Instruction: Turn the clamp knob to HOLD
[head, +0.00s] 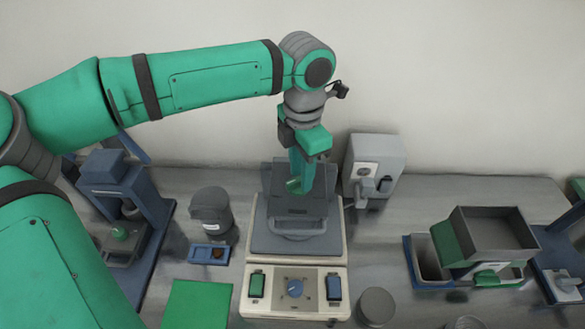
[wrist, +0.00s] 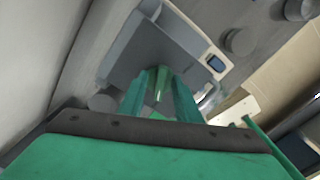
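A blue round knob (head: 296,288) sits in the middle of the pale front panel of the grey-topped machine (head: 257,217). Marks surround it, too small to read. My gripper (head: 303,187) points down over the back of the machine's grey top, behind and above the knob and apart from it. In the wrist view its green fingers (wrist: 160,80) reach toward the grey top, with a paler green piece (wrist: 160,84) showing between them. I cannot tell whether the fingers hold it. The knob cannot be made out in the wrist view.
A grey cylinder (head: 376,306) stands right of the panel, a green mat (head: 197,304) left. A blue press (head: 125,190), a dark grey jar (head: 212,212) and a grey box device (head: 376,160) stand around.

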